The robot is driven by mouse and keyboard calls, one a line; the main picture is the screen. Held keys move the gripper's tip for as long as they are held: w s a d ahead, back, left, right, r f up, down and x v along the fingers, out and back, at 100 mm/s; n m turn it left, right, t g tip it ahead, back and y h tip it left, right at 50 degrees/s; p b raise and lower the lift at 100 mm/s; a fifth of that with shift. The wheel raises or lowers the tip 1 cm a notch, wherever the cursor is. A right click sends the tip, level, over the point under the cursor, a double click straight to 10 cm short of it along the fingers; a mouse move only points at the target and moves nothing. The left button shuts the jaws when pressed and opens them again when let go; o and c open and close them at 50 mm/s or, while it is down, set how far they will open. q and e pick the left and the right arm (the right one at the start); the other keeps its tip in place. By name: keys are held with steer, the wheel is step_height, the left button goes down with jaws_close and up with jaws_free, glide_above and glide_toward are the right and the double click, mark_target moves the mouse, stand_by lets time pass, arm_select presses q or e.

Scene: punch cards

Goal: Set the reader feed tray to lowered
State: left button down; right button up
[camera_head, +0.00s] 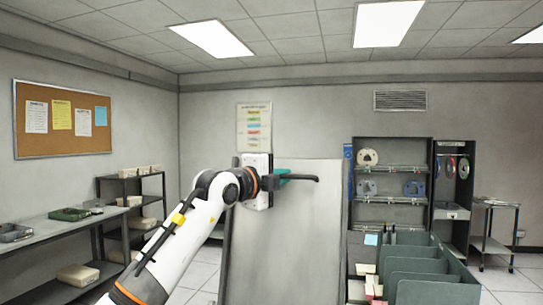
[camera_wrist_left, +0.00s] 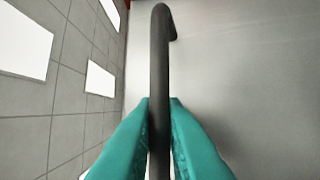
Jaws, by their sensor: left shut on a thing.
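A large grey panel (camera_head: 285,245), which looks like the reader feed tray, stands close to upright in the middle of the head view. A dark bar handle (camera_head: 304,178) is at its upper part. My left gripper (camera_head: 284,177) has its teal fingers closed around this handle. In the left wrist view, the dark handle (camera_wrist_left: 159,70) runs up between the two teal fingertips (camera_wrist_left: 160,102) and bends at its far end, with the grey panel surface (camera_wrist_left: 240,70) behind it. The body of the reader below the panel is hidden. My right gripper is not in view.
A green-grey divided bin (camera_head: 420,265) with cards stands right of the panel. Behind it is a rack (camera_head: 390,200) with reels. At left are a bench (camera_head: 60,229) and a shelf (camera_head: 115,187) with boxes. Floor shows at far right.

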arm_select(q)
steer(key=w+d+f+p, duration=0.1)
steer(key=w+f+p, duration=0.1)
steer(key=w+p, duration=0.3)
steer(key=shift+w+d+p, duration=0.2)
steer(key=shift+w+p, duration=0.15)
steer(key=shift+w, duration=0.65)
